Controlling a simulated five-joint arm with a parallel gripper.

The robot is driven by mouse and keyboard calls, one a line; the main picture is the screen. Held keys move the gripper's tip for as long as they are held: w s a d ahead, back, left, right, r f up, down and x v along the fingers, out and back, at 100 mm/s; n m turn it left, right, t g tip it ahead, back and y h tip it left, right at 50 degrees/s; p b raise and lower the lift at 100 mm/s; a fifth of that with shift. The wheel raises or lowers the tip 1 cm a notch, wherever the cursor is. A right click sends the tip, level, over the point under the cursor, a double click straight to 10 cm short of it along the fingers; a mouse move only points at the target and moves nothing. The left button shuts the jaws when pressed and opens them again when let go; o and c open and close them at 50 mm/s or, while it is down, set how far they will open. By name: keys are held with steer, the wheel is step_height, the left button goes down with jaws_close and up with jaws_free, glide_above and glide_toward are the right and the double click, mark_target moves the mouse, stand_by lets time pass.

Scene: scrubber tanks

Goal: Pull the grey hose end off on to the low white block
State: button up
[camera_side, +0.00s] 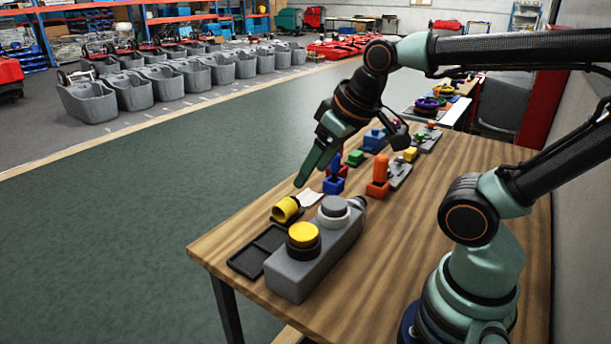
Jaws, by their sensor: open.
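A grey tank (290,275) lies along the front of the wooden table. A round grey piece (334,206), which looks like the grey hose end, sits in a white collar on top of the tank's far part. A yellow cap (303,234) with a black band sits on the tank's near part. The low white block (311,198) lies flat on the table just behind the tank, partly hidden by it. My gripper (303,180) is open and empty, pointing down above and behind the white block, apart from everything. The far finger is mostly hidden.
Blue (334,185) and orange (378,188) blocks stand behind, with several coloured parts farther back. The table right of the tank is clear.

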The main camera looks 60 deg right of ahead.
steer(key=shift+o, duration=1.4)
steer(key=m+g, duration=0.6)
steer(key=m, duration=1.2)
glide_above(356, 199)
steer(key=f, duration=1.3)
steer(key=shift+a+f, duration=0.2)
steer(key=shift+f, duration=0.2)
steer(key=shift+d+f, duration=0.2)
steer(key=shift+f, duration=4.85)
